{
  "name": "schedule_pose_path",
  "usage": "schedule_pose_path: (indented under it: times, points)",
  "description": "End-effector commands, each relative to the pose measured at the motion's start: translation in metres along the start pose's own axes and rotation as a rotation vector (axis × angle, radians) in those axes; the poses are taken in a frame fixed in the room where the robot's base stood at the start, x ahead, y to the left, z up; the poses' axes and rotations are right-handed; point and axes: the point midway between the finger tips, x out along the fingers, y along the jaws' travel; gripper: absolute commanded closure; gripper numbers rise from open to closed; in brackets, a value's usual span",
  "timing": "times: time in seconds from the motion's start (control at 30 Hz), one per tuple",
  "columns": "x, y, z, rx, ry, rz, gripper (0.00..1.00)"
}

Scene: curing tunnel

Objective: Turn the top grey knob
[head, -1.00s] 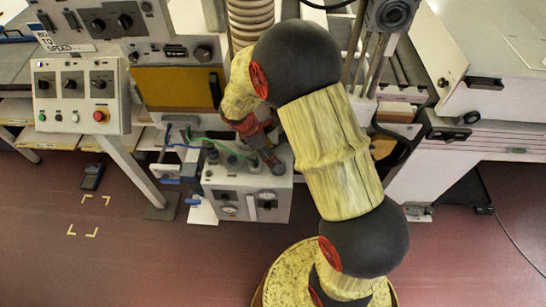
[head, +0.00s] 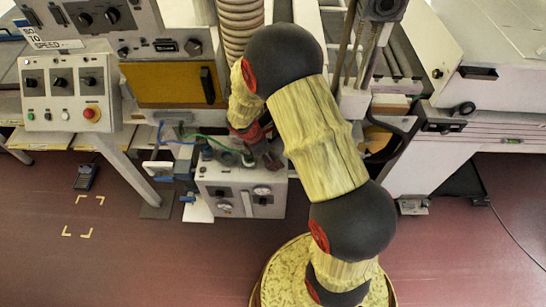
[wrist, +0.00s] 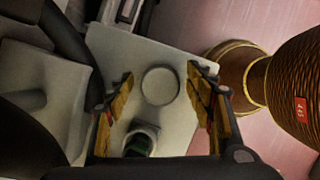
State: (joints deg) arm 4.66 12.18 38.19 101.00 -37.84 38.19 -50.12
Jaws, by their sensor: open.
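A round grey knob (wrist: 160,86) shows in the wrist view on the top of a pale box, with its flat face toward the camera. My gripper (wrist: 163,98) is open, its two yellow-brown fingers apart to the left and right of the knob. A gap shows between the knob and each finger; the height of the fingertips above the box is hard to tell. In the head view my gripper (head: 262,157) is over the box's top right part, and my arm and gripper hide the knob there.
The pale box (head: 240,195) has gauges on its front. A fitting with a green end (wrist: 141,140) stands close to the knob. Blue and green hoses (head: 205,138) run to the box's left. A control panel (head: 70,90) stands at left. The red floor in front is open.

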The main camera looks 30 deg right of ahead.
Motion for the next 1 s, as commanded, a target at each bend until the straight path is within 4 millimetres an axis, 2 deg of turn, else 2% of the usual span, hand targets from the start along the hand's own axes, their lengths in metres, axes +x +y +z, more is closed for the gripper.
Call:
schedule_pose_path:
  times: [0.17,0.83,1.0]
  points:
    - [-0.0003,-0.0001,0.0001,0.0,0.0,0.0,0.51]
    - [-0.0004,0.0,0.0,0.0,0.0,0.0,0.89]
    - [-0.0005,0.0,0.0001,0.006,0.0,-0.003,0.9]
